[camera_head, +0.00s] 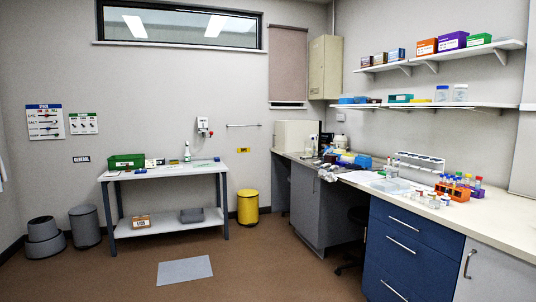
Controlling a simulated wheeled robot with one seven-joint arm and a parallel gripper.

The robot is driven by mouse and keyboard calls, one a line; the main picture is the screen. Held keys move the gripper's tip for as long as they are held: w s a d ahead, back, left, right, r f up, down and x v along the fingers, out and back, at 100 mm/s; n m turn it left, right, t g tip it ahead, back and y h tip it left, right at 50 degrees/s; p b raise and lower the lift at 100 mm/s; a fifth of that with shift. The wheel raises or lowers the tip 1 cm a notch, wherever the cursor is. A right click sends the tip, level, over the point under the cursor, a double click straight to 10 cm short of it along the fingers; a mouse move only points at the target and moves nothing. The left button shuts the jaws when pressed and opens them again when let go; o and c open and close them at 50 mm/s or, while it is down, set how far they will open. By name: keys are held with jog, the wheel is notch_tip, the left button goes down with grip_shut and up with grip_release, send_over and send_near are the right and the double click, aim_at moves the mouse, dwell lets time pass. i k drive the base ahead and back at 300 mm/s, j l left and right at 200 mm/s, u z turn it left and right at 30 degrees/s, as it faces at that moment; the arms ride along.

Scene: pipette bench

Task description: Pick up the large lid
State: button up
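I cannot make out for certain which thing is the large lid. A flat, pale, translucent piece (391,186) lies on the long bench (487,205) at the right; it may be a lid or a shallow box, too small to tell. A flat whitish sheet (359,177) lies just left of it. My gripper is not in view.
A side table (113,177) with a green crate (127,161) stands at the left wall. A yellow bin (248,207), grey bins (85,226) and a grey mat (185,270) are on the floor. Orange tube racks (457,192) crowd the bench.

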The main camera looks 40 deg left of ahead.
aim_at(384, 186)
jog(key=u, duration=0.4)
jog(key=i+j+u, duration=0.25)
jog(key=i, duration=0.25)
jog(key=i+j+u, duration=0.25)
jog(key=i, duration=0.6)
jog(key=i+u, duration=0.3)
jog(key=i, duration=2.7)
jog(key=i+z, duration=0.25)
jog(key=i, duration=0.25)
jog(key=i+j+z, duration=0.25)
jog(key=i, duration=0.25)
jog(key=i+j+z, duration=0.25)
jog(key=i, duration=0.25)
jog(key=z, duration=0.8)
jog(key=k+l+z, duration=0.1)
jog(key=z, duration=0.7)
jog(key=k+l+z, duration=0.1)
jog(key=z, duration=0.3)
